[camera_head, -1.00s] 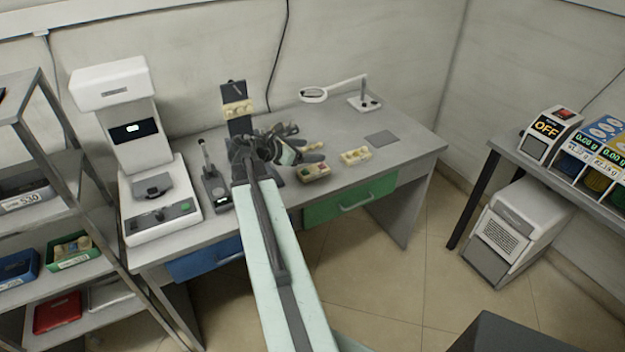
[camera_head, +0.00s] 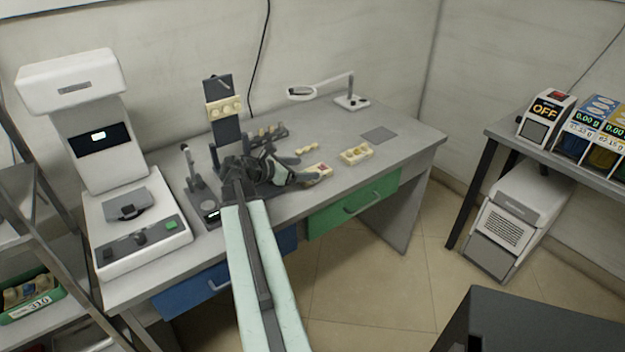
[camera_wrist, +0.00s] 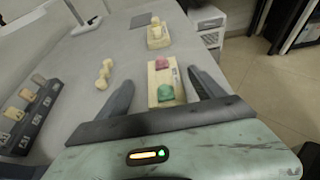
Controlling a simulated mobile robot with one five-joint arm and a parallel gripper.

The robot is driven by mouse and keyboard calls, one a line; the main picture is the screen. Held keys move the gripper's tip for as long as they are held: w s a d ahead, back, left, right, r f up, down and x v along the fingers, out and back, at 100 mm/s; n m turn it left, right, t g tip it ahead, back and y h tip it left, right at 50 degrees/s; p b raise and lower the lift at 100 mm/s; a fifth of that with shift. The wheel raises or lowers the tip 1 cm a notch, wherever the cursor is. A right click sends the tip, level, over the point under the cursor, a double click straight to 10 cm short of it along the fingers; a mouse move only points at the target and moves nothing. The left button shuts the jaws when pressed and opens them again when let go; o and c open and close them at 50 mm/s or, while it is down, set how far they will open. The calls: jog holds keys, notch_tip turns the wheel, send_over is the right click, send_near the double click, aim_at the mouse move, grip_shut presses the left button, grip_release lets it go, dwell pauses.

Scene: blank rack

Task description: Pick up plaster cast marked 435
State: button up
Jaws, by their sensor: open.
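My gripper (camera_head: 312,168) is open and reaches low over the grey desk. In the wrist view, its two fingers (camera_wrist: 161,79) stand on either side of a cream plaster cast (camera_wrist: 152,92) with a pink and a green piece on it. No grip shows. In the head view this cast (camera_head: 319,170) is partly hidden by the gripper. A second cream cast (camera_wrist: 158,36) lies farther off; in the head view it is to the right (camera_head: 355,154). A third cast (camera_head: 225,107) is on a dark upright stand. I cannot read 435 on any of them.
A small knobbly cream piece (camera_wrist: 103,73) lies left of the fingers, and a dark numbered rack (camera_wrist: 28,112) beyond it. A magnifier lamp (camera_head: 350,101) and grey pad (camera_head: 379,135) are at the back. A white machine (camera_head: 130,215) stands left.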

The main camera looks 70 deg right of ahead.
aim_at(321, 167)
jog(key=b+x, duration=0.1)
jog(key=x, duration=0.3)
jog(key=b+x, duration=0.1)
jog(key=x, duration=0.3)
jog(key=shift+s+d+r+b, duration=0.15)
jog(key=shift+s+b, duration=0.1)
jog(key=shift+b, duration=0.15)
jog(key=c, duration=1.6)
